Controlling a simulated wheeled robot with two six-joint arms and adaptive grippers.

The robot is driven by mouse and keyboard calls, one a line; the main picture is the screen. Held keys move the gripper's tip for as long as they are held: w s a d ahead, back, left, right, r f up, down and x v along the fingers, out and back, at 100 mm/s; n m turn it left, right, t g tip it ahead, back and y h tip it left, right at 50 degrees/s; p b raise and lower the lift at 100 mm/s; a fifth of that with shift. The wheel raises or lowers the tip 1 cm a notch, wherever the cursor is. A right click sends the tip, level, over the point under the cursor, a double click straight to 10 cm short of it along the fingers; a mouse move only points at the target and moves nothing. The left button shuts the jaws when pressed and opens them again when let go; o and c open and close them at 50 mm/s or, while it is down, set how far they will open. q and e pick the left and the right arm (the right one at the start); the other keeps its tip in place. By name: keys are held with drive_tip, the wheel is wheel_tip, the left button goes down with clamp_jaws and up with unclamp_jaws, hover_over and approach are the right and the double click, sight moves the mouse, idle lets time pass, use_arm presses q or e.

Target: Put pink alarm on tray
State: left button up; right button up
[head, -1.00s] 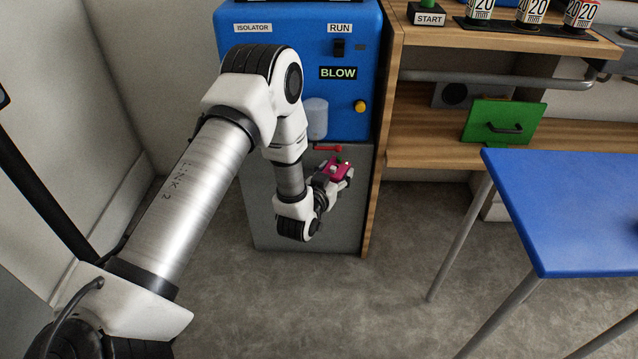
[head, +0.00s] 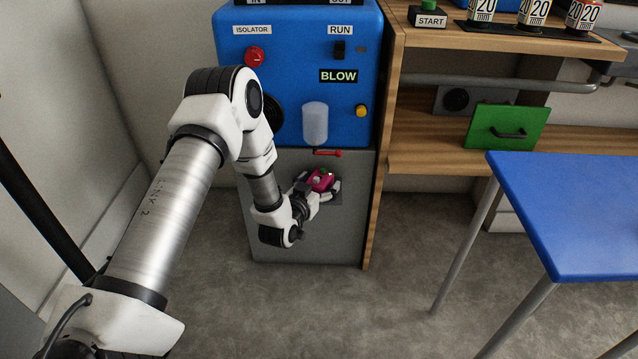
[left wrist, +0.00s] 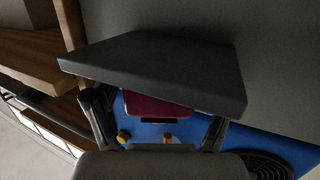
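The pink alarm (head: 321,180) is at my left gripper (head: 320,186), in front of the grey lower cabinet. It shows as a dark red block between the fingers in the left wrist view (left wrist: 155,106). A gap shows on each side of it, so the gripper (left wrist: 160,118) looks open around it. The grey tray (left wrist: 155,68) juts from the cabinet and hides part of the alarm and the fingertips. In the head view the tray (head: 336,200) shows only as a small edge beneath the gripper. Whether the alarm touches the tray is unclear. My right gripper is out of view.
The blue machine (head: 290,100) stands above the grey cabinet (head: 345,235), with a red handle (head: 328,153) near their seam. A wooden shelf unit (head: 420,150) borders it on the right. A blue table (head: 570,215) stands further right. The floor between is clear.

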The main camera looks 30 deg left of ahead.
use_arm(q)
drive_tip(key=shift+r, duration=0.25)
drive_tip(key=p+v, duration=0.4)
drive_tip(key=v, duration=0.8)
drive_tip(key=s+d+f+m+g+h, duration=0.1)
drive_tip(key=s+d+f+g+h, duration=0.2)
drive_tip(key=s+d+f+g, duration=0.95)
drive_tip(key=s+f+g, duration=0.15)
drive_tip(key=s, duration=0.55)
drive_tip(key=s+f+g, duration=0.2)
drive_tip(key=s+f, duration=0.1)
drive_tip(key=s, duration=0.4)
wheel_tip(320, 180, up, 37)
drive_tip(key=p, duration=3.7)
drive_tip(key=shift+d, duration=0.15)
